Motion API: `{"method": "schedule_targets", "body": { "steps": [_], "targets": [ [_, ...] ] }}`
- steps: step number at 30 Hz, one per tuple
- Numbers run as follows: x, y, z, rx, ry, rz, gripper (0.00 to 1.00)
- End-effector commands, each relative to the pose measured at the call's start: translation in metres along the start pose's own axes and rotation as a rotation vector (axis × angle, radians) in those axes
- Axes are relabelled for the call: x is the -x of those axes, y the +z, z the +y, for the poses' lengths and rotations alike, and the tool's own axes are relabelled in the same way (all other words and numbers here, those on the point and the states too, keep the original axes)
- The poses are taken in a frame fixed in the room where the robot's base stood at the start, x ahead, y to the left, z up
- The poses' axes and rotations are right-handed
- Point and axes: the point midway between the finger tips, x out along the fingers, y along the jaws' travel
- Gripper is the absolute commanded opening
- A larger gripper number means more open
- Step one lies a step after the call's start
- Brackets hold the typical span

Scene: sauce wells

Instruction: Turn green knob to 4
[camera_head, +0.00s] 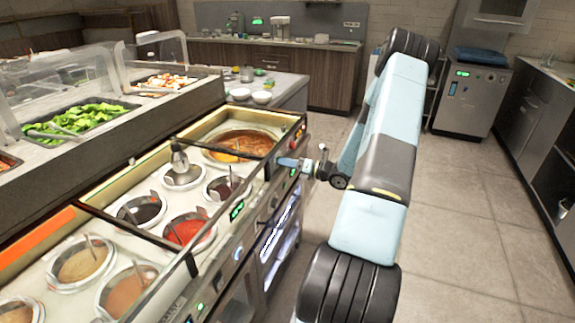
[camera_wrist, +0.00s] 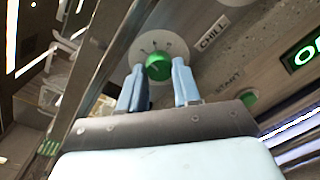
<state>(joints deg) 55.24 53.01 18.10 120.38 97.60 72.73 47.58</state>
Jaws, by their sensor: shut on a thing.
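The green knob (camera_wrist: 158,67) sits on a round pale dial plate (camera_wrist: 150,43) with dark marks, on the counter's front panel. The marks are too small to read, so I cannot tell the setting. My gripper (camera_wrist: 158,64) has one light-blue finger on each side of the knob and is shut on it. In the camera_head view, my gripper (camera_head: 284,162) reaches left to the front of the sauce counter, and the knob is hard to make out there.
A "CHILL" label (camera_wrist: 212,36), a green button (camera_wrist: 248,98) and a lit green display (camera_wrist: 304,52) are right of the knob. The sauce counter (camera_head: 160,252) holds several wells with ladles. The floor (camera_head: 470,215) to the right is clear.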

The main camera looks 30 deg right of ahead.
Motion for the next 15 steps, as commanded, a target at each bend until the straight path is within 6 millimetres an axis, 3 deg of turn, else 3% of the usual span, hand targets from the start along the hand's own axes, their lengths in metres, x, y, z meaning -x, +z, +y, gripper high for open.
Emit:
{"method": "schedule_targets", "body": {
  "steps": [15],
  "targets": [
    [0.0005,0.0009,-0.0014,-0.416,-0.002,0.018,0.02]
  ]
}}
